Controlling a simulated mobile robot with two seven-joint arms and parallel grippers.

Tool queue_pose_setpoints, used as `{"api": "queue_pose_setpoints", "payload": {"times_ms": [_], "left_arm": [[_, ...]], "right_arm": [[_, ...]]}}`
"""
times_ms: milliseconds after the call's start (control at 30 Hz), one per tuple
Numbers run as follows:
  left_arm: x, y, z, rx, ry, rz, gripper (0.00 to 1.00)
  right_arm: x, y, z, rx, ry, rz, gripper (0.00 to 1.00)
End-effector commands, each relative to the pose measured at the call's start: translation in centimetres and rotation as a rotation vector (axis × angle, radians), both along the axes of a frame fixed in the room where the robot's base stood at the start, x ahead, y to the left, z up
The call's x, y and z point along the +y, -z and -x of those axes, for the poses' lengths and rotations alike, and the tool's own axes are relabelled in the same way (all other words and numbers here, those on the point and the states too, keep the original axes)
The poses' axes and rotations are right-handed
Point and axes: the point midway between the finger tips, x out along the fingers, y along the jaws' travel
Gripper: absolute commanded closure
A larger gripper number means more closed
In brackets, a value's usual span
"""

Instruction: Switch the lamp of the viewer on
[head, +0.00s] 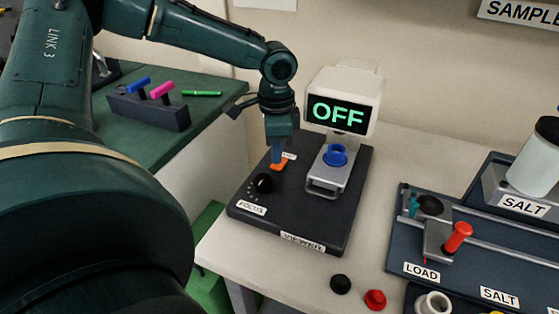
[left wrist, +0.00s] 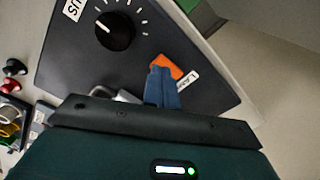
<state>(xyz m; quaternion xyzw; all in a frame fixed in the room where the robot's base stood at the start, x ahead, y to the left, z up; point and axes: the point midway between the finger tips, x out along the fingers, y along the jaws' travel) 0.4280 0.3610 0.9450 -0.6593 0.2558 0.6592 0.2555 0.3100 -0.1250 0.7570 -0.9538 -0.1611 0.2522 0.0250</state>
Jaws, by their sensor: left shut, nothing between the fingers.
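The viewer (head: 318,226) is a dark base on the bench with a white head whose screen (head: 337,114) reads OFF in green. An orange lamp switch (head: 279,166) sits on the base behind the black focus knob (head: 263,184); its label is partly hidden. My left gripper (head: 277,157) is shut and empty, pointing down at the orange switch. In the left wrist view its blue fingertips (left wrist: 160,78) overlap the near side of the orange switch (left wrist: 165,66); whether they touch it I cannot tell. The focus knob also shows there (left wrist: 115,31). My right gripper is not in view.
A blue knob (head: 335,155) stands on the viewer's grey stage, right of my gripper. A rail unit with a red handle (head: 459,236) is at the right. Black (head: 340,284) and red (head: 375,299) caps lie in front. A pen rack (head: 150,108) stands on the green table.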

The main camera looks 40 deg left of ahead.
Motion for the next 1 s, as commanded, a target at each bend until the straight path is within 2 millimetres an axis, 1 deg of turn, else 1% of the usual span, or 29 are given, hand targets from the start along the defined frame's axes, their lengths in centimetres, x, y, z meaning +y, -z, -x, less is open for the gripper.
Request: {"api": "queue_pose_setpoints", "payload": {"times_ms": [1000], "left_arm": [[0.0,1.6,0.0,0.000,0.000,-0.001,1.00]], "right_arm": [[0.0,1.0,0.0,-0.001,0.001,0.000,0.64]]}}
